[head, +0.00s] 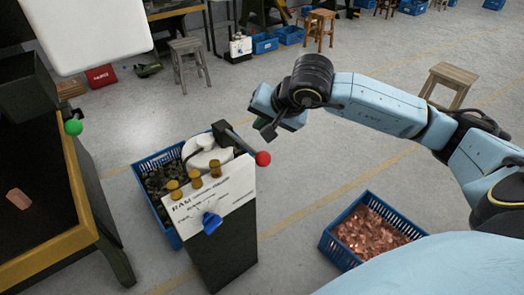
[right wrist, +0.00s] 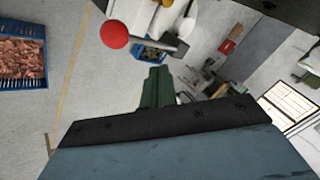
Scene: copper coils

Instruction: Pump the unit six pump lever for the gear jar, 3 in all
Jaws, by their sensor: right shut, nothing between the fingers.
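The pump lever is a grey bar ending in a red ball (head: 262,158), sticking out to the right from the top of a dark stand (head: 222,255) with a white lettered panel (head: 225,197). The ball also shows near the top of the right wrist view (right wrist: 115,34). My right gripper (head: 268,130) is shut and empty, above the lever and apart from the ball; its green fingers show in the right wrist view (right wrist: 156,88). My left gripper is out of view.
A blue crate (head: 170,237) of dark parts stands behind the stand, another blue crate (head: 335,258) of copper pieces at its right. A dark bench (head: 35,225) with a green ball (head: 73,127) is at left. A wooden stool (head: 450,80) stands behind my right arm.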

